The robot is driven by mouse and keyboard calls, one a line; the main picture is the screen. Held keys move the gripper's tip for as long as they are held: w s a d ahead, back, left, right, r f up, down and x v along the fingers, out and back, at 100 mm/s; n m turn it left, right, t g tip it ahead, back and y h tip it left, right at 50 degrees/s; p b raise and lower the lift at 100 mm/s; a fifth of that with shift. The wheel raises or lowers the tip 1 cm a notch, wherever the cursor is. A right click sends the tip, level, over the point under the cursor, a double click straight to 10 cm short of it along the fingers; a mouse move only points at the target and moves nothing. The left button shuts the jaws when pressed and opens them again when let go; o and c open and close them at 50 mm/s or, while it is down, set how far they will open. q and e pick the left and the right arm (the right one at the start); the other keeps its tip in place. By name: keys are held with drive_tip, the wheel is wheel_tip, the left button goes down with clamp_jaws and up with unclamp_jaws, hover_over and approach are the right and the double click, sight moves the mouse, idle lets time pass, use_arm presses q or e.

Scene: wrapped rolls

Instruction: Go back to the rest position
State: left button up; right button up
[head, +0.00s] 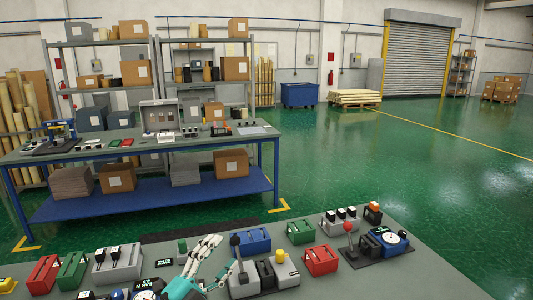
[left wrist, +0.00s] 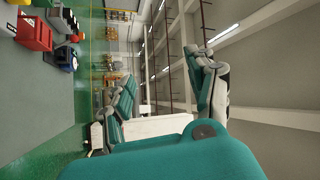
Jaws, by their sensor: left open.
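My left gripper (head: 218,256), teal with pale grey fingers, is over the near edge of the grey table (head: 400,281) in the head view. Its fingers are spread and nothing is between them. In the left wrist view the open fingers (left wrist: 163,90) have only the far room behind them. Whether the fingers touch anything on the table cannot be told. My right gripper is in neither view.
The near table holds a red box (head: 321,260), a blue box (head: 250,240), a red-knobbed joystick (head: 349,240) and a round dial (head: 393,239). A workbench (head: 240,141) with a blue lower shelf stands behind at left. Green floor (head: 420,170) is clear at right.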

use_arm(q)
drive_tip(key=s+a+f+n+g+y, duration=0.2)
drive_tip(key=s+a+f+n+y, duration=0.4)
drive_tip(key=f+n, duration=0.25)
drive_tip(key=s+a+f+n+g+y, duration=0.3)
drive_tip(key=s+a+f+n+y, duration=0.3)
drive_tip(key=f, duration=0.3)
drive_tip(key=s+f+n+g, duration=0.1)
drive_tip(key=s+f+g, duration=0.2)
drive_tip(key=s, duration=0.3)
drive_tip(key=s+d+f+n+g, duration=0.1)
drive_tip(key=s+f+g, duration=0.2)
drive_tip(key=s, duration=0.3)
drive_tip(key=s+f+n+g, duration=0.2)
drive_tip(key=s+f+g, duration=0.1)
drive_tip(key=s, duration=0.3)
wheel_tip(320, 180, down, 32)
drive_tip(key=s+g+b, duration=0.1)
drive_tip(key=s+b, duration=0.2)
drive_tip(key=b, duration=0.3)
drive_tip(key=s+a+f+b, duration=0.1)
drive_tip(key=s+f+b, duration=0.1)
drive_tip(key=s+f, duration=0.6)
drive_tip(key=s+a+f+g+b, duration=0.1)
drive_tip(key=s+f+b, duration=0.1)
drive_tip(key=s+f, duration=0.6)
wheel_tip(320, 180, down, 4)
drive_tip(key=shift+a+f+m, duration=0.1)
drive_tip(key=shift+a+m, duration=0.2)
drive_tip(key=shift+m, duration=0.15)
